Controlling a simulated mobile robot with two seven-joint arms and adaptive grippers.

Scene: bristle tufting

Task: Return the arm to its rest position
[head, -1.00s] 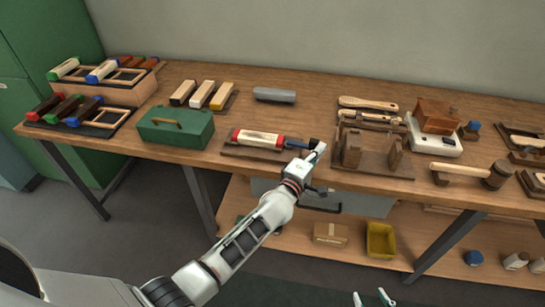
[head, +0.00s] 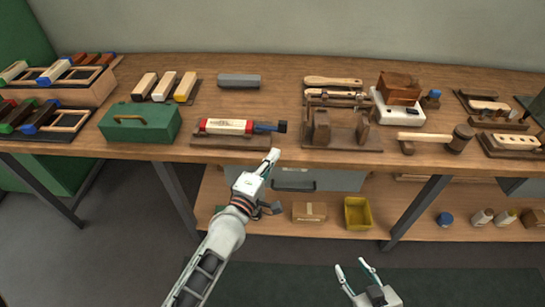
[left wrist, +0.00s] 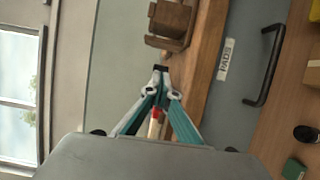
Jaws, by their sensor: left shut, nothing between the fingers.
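My left gripper (head: 272,157) is shut and empty, in front of the bench's front edge, below and to the right of a red-and-white handled tool. It also shows in the left wrist view (left wrist: 160,72), with its fingers together. My right gripper (head: 356,268) is at the bottom of the head view, with its two fingers apart and nothing seen between them. The red-and-white tool (head: 228,126) with a dark tip lies on a wooden block (head: 230,142) on the bench, apart from both grippers.
The workbench (head: 270,92) holds a green box (head: 140,136), a wooden fixture (head: 345,137), a mallet (head: 425,137) and brush blocks. A grey drawer (head: 325,180) hangs under the top. A yellow bin (head: 358,213) and carton (head: 309,211) stand on the lower shelf. The floor in front is clear.

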